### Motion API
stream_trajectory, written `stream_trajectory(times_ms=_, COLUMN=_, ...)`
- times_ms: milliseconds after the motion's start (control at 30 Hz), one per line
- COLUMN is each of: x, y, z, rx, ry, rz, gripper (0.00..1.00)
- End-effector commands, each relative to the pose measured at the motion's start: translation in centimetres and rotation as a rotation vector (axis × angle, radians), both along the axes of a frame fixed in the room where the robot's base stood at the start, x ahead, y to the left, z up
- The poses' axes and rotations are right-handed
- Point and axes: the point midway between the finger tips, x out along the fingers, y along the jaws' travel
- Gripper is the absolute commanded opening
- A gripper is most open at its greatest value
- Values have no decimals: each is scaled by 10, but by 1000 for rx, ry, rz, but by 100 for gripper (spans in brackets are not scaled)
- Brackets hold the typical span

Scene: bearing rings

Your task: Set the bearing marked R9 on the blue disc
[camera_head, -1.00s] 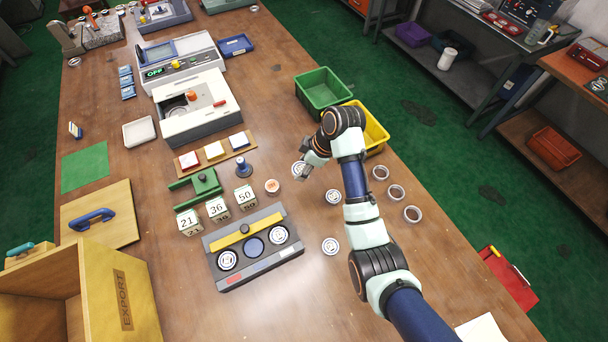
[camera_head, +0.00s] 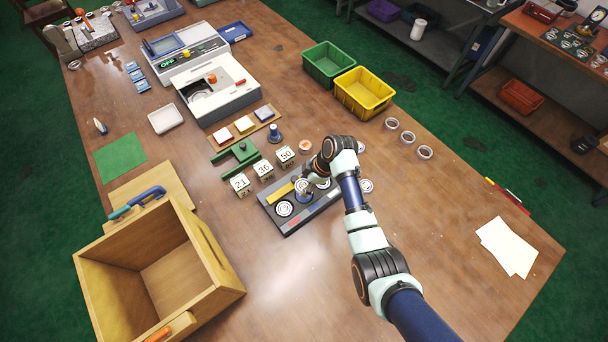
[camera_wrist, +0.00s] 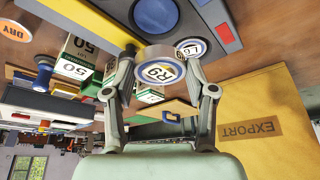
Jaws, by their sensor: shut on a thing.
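The bearing marked R9 (camera_wrist: 160,74) is held between the fingertips of my gripper (camera_wrist: 164,66), its marked face toward the wrist camera. In the head view my gripper (camera_head: 313,178) holds this bearing (camera_head: 302,185) over the middle of the grey fixture (camera_head: 297,223). The blue disc (camera_wrist: 156,14) shows in the wrist view beyond the bearing, apart from it in the picture.
Bearings sit in the fixture on both sides of the disc, one at left (camera_head: 284,208). A yellow bar (camera_head: 280,194) runs along the fixture's back. Numbered blocks (camera_head: 264,170) stand behind it. Another bearing (camera_head: 366,186) lies to the right. A wooden EXPORT box (camera_head: 160,260) stands front left.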

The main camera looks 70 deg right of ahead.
Motion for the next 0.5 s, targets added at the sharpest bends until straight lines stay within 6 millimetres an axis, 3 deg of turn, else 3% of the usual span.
stream_trajectory(times_ms=267, x=0, y=0, z=-5, rx=-1, ry=0, rz=2, gripper=15)
stream_trajectory(times_ms=500, x=-1, y=0, z=-26, rx=-1, ry=0, rz=2, gripper=15)
